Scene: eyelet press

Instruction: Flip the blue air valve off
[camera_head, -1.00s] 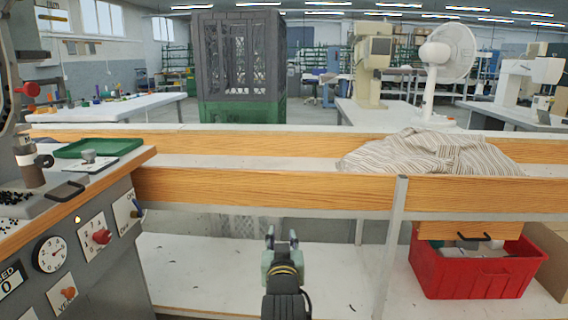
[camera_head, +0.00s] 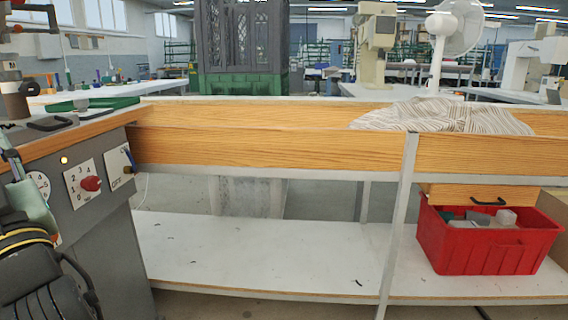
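The blue air valve lever (camera_head: 131,157) is on a white plate (camera_head: 117,172) at the right end of the grey press panel. The lever is small and slanted, with a brownish part at its lower end. Lettering that looks like "OFF" stands at the plate's lower left; the rest is too small to read. My gripper (camera_head: 12,165) is at the left edge, in front of the panel, left of the valve and apart from it. It is seen from behind and side-on, so the gap between its fingers is unclear. No object shows in it.
A red knob (camera_head: 91,183) on a numbered plate lies between my gripper and the valve. A gauge (camera_head: 40,184) is partly behind my gripper. The wooden bench edge (camera_head: 90,130) overhangs the panel. A red crate (camera_head: 480,250) stands on the white shelf at right.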

